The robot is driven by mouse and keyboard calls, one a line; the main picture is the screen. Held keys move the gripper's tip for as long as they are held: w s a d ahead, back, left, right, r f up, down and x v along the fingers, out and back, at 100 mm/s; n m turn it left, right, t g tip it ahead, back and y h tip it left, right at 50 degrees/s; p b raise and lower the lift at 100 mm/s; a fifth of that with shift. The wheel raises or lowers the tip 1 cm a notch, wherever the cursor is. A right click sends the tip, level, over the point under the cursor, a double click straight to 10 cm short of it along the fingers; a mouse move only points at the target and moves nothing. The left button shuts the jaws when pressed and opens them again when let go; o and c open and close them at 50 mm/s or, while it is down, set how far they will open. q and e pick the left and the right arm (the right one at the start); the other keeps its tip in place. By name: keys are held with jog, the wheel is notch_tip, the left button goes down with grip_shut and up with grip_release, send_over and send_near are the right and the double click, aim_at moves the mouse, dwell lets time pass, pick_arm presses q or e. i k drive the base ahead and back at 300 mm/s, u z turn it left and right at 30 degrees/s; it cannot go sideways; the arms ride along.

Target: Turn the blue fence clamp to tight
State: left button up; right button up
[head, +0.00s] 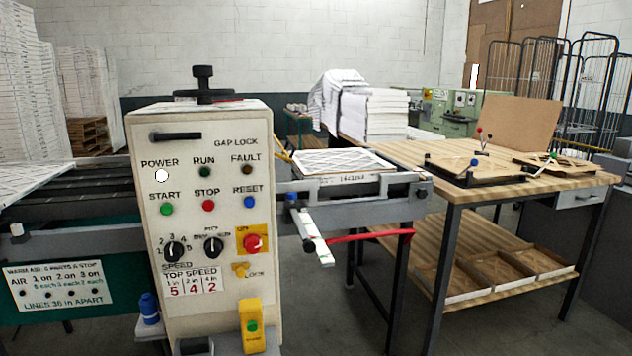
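A small blue knob (291,196), which looks like the fence clamp, sits on the grey rail just right of the control box. A white strip like a fence (312,235) slants down from beside it toward the front. The knob is small, and I cannot tell whether it is tight or loose. Neither of my grippers is in view.
The control box (205,220) stands in front, close to the knob's left. A red bar (360,236) juts out below the rail. A boxed filter (340,162) lies on the conveyor behind. A wooden table (520,190) with jigs stands at the right. A blue-capped item (149,308) is at lower left.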

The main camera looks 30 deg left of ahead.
aim_at(291, 196)
jog(key=i, duration=3.15)
jog(key=u, duration=1.65)
